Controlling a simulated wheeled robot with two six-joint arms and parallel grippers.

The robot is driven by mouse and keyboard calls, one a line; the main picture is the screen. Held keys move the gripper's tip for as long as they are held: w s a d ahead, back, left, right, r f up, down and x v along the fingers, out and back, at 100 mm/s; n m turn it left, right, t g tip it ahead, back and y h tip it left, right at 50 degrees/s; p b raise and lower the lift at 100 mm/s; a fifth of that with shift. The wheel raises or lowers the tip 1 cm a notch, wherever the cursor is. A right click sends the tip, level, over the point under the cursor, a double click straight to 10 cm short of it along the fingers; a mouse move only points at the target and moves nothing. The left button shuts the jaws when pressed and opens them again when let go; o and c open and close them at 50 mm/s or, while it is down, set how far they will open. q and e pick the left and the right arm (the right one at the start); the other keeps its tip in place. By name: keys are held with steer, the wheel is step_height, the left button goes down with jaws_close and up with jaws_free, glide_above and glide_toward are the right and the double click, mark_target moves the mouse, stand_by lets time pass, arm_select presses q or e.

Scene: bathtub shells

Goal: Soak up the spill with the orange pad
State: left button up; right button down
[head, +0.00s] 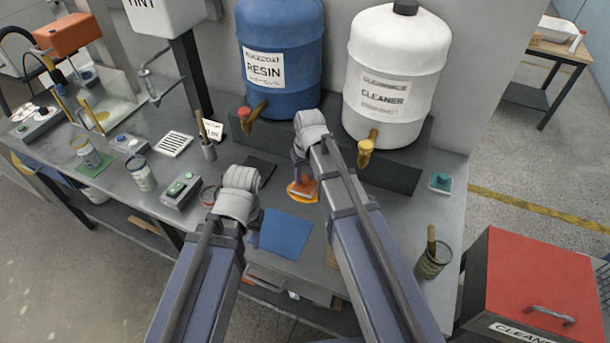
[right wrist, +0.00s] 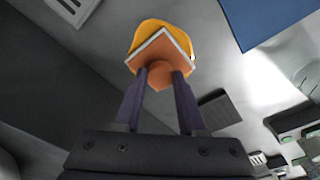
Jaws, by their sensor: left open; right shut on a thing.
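The orange pad (head: 304,187) is a small block with a pale layer and an orange knob, and it also shows in the right wrist view (right wrist: 160,52). My right gripper (head: 301,168) is shut on its knob; the fingers (right wrist: 158,88) grip it from both sides. A yellow-orange patch (right wrist: 150,27), which looks like the spill, shows at the pad's far edge, and its rim (head: 293,193) shows around the pad. The pad covers much of it; I cannot tell whether they touch. My left gripper (head: 250,228) is open at the bench's front, its fingers mostly hidden.
A blue mat (head: 286,236) lies between my arms and a dark mat (head: 259,170) lies behind. The blue resin drum (head: 281,50) and white cleaner drum (head: 397,75), with taps, stand behind.

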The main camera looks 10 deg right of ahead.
arm_select(q)
steer(key=shift+f+b, duration=0.6)
arm_select(e)
steer(key=shift+f, duration=0.65)
arm_select(q)
steer(key=shift+r, duration=0.1)
arm_select(e)
steer(key=shift+r, duration=0.1)
stand_by(3.5)
arm_select(q)
step_height(320, 180, up, 10)
steer(key=p, duration=1)
arm_select(e)
step_height(320, 180, up, 10)
